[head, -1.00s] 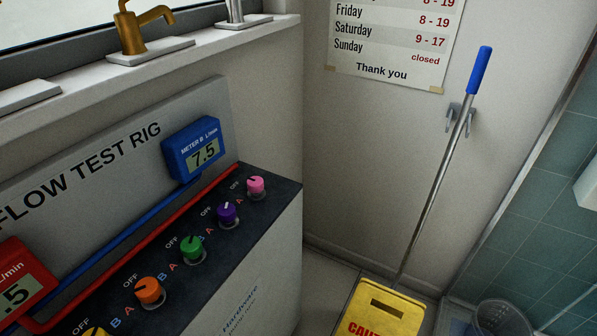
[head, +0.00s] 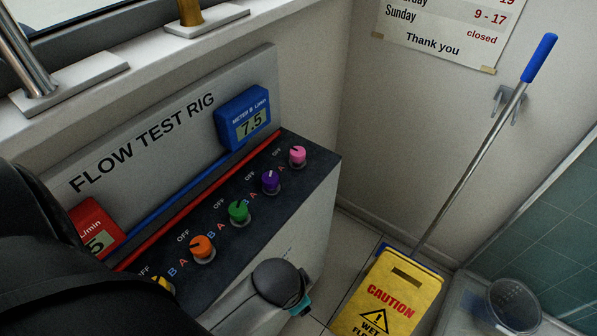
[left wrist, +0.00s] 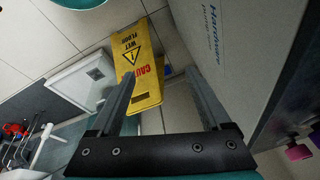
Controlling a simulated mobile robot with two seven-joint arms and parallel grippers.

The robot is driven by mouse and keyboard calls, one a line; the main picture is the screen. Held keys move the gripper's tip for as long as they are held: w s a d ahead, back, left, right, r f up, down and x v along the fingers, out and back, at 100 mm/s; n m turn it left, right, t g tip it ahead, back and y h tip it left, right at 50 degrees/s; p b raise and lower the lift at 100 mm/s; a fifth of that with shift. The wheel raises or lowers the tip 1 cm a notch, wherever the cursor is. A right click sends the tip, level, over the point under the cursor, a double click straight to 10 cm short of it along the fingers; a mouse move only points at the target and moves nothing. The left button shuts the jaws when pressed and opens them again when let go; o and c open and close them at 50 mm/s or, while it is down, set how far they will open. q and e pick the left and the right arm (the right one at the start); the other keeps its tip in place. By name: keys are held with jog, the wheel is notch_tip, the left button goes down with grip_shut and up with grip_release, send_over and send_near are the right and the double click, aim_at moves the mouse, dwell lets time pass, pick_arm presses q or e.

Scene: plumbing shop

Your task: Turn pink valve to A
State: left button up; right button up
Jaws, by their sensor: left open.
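The pink valve (head: 298,155) is the farthest knob in the row on the rig's dark top, beside the blue meter. Its dark pointer mark seems to lean up-left, toward its OFF label. Small A and B letters stand among the knobs. The pink knob also shows at the right edge of the left wrist view (left wrist: 299,153). My left gripper (left wrist: 160,75) is open and empty, its fingers apart beside the rig's end wall, clear of the knob. In the head view my left arm crosses the rig's front, and its fingers are hidden. My right gripper is not in view.
Purple (head: 271,182), green (head: 239,212) and orange (head: 202,248) knobs line the same top. The blue meter (head: 243,118) reads 7.5.

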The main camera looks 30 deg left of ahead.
pick_arm(q)
jog(key=w+d+r+m+t+y, duration=0.1)
jog(key=w+d+r+m, duration=0.1)
jog(key=w+r+m, duration=0.4)
jog(key=m+t+y+p, duration=0.1)
jog(key=m+t+y, duration=0.6)
jog(key=m, duration=1)
send_near(298, 152)
jog(key=shift+g+y, duration=0.4)
jog(key=b+x, duration=0.1)
jog(key=x, duration=0.2)
jog(key=b+x, duration=0.1)
jog(key=x, duration=0.3)
jog(key=b+x, duration=0.1)
jog(key=x, duration=0.2)
jog(key=shift+w+d, duration=0.1)
jog(key=shift+w, duration=0.35)
grip_shut()
